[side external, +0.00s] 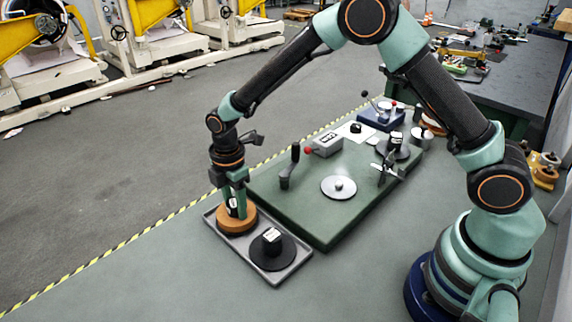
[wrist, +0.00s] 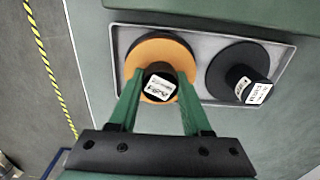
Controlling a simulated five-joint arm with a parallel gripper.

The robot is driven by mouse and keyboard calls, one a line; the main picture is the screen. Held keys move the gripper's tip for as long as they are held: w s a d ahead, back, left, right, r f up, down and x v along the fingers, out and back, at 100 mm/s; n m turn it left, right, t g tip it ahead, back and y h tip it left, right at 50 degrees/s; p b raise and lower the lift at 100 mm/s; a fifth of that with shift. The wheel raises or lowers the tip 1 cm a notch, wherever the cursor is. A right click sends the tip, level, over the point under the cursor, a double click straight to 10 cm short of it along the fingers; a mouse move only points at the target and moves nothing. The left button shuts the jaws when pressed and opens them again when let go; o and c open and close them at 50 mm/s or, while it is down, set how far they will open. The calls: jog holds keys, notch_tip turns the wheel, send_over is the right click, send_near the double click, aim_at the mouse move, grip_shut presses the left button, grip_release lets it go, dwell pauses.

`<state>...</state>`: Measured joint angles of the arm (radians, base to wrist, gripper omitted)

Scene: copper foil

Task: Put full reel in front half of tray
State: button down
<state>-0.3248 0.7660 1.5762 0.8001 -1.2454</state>
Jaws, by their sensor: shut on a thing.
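The full reel (side external: 237,222), an orange copper disc with a black hub and white label, is over the far-left half of the grey tray (side external: 240,247). In the wrist view the full reel (wrist: 147,50) is in the left half of the tray (wrist: 203,43). My gripper (wrist: 159,84) is shut on its hub, one green finger on each side. The reel looks level; I cannot tell whether it touches the tray floor. A black reel (side external: 272,249) with a labelled hub stands in the other half; it also shows in the wrist view (wrist: 236,75).
Yellow-black floor tape (side external: 120,241) runs past the tray.

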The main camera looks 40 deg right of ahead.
aim_at(235, 202)
jog(key=shift+f, duration=0.25)
jog(key=shift+c, duration=1.8)
grip_release()
jog(key=s+d+r+m+t, duration=0.1)
jog(key=d+r+m, duration=0.1)
jog(key=r, duration=0.7)
jog(key=s+d+r+m, duration=0.2)
jog(key=d+r, duration=0.1)
jog(key=r, duration=0.6)
jog(key=s+d+r+m+t, duration=0.2)
jog(key=s+d+m, duration=0.3)
jog(key=s+m, duration=0.1)
jog(key=s+d+r+m+t, duration=0.2)
jog(key=s+d+r+m, duration=0.1)
jog(key=s+d+m, duration=0.2)
jog(key=s+m, duration=0.2)
jog(key=m, duration=0.1)
jog(key=shift+t, duration=0.3)
